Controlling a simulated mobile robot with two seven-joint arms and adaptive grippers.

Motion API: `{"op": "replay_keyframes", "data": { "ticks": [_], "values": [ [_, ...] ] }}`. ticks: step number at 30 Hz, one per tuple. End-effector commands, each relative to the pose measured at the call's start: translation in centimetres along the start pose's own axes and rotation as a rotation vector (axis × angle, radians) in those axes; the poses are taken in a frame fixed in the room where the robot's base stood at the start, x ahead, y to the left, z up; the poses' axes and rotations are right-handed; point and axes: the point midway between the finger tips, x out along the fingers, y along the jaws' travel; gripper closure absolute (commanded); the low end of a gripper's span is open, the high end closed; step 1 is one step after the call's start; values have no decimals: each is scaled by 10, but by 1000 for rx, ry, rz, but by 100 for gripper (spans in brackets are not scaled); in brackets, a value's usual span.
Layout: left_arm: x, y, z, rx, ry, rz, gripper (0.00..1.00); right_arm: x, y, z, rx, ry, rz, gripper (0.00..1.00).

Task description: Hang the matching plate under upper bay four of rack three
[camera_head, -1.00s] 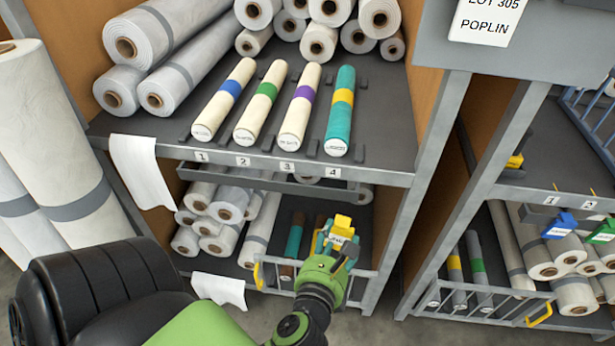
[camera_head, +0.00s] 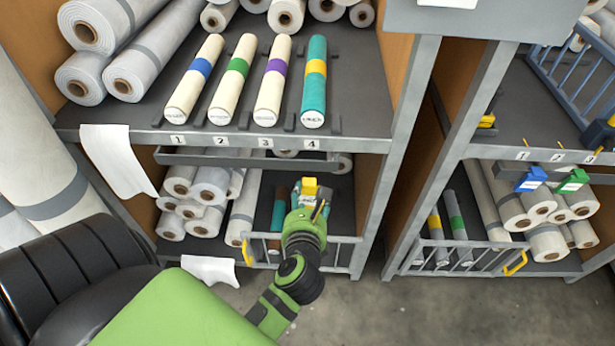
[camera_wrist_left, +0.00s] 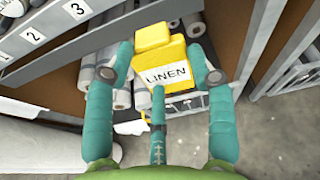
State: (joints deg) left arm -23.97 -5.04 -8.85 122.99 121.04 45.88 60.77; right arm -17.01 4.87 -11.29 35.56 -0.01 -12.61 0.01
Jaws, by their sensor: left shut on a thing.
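A yellow plate (camera_head: 309,186) is held in my left gripper (camera_head: 312,203), below the upper shelf and in front of the lower shelf's opening. In the left wrist view the plate (camera_wrist_left: 171,72) reads LINEN and sits between the teal fingers of my gripper (camera_wrist_left: 160,85). Upper bay four is marked by the label 4 (camera_head: 311,143) on the shelf edge, and a teal roll with a yellow band (camera_head: 315,90) lies above it. The plate is apart from that edge. No rack number is readable. My right gripper is out of view.
Rolls with blue, green and purple bands lie in bays 1 to 3. A grey rail (camera_head: 215,158) runs under the shelf. A low barred gate (camera_head: 330,250) fronts the lower shelf. Blue (camera_head: 532,180) and green (camera_head: 574,181) plates hang on the rack at right.

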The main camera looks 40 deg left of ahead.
Motion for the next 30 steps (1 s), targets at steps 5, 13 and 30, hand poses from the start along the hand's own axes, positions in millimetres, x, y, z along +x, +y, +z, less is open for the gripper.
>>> {"op": "replay_keyframes", "data": {
  "ticks": [5,13,30],
  "values": [
    [12,-1,5,0,-2,-1,79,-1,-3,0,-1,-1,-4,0],
    [30,-2,11,0,-1,-1,79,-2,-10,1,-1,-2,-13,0],
    [68,-3,24,0,-3,-1,79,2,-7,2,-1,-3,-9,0]
  ]
}}
